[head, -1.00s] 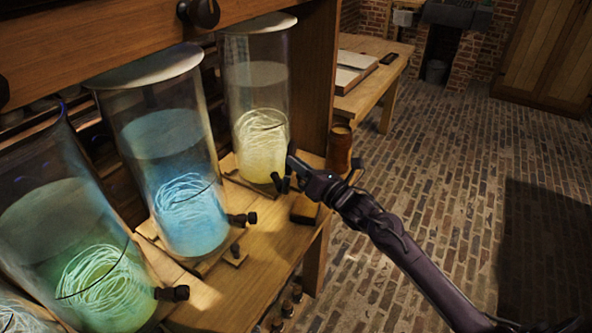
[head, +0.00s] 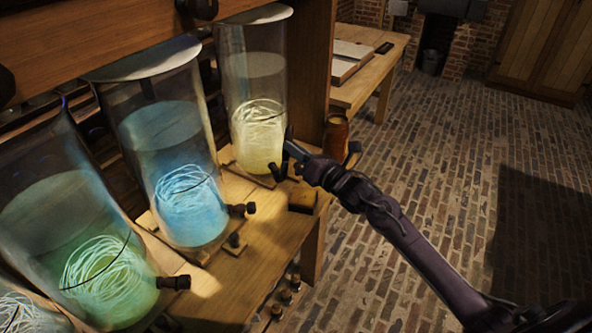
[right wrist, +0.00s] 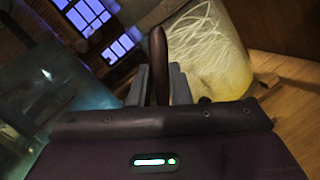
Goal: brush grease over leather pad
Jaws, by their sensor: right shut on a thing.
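My right gripper (head: 291,152) is above the wooden bench, in front of the jar with the yellow glow. It is shut on a slim dark brown handle (right wrist: 158,62), which stands up between its fingers in the right wrist view. The handle looks like a brush's; no bristles can be made out. A small dark brown block (head: 302,201), possibly the leather pad, lies on the bench below the gripper. A brown-amber pot (head: 337,132), perhaps holding the grease, stands just right of the gripper, its lower part partly hidden by my arm. My left gripper is out of view.
Tall glass jars stand along the bench (head: 262,245): green (head: 95,245), blue (head: 185,190) and yellow (head: 258,120). Dark taps stick out near their bases. A wooden table (head: 372,92) is behind. The brick floor at right is open.

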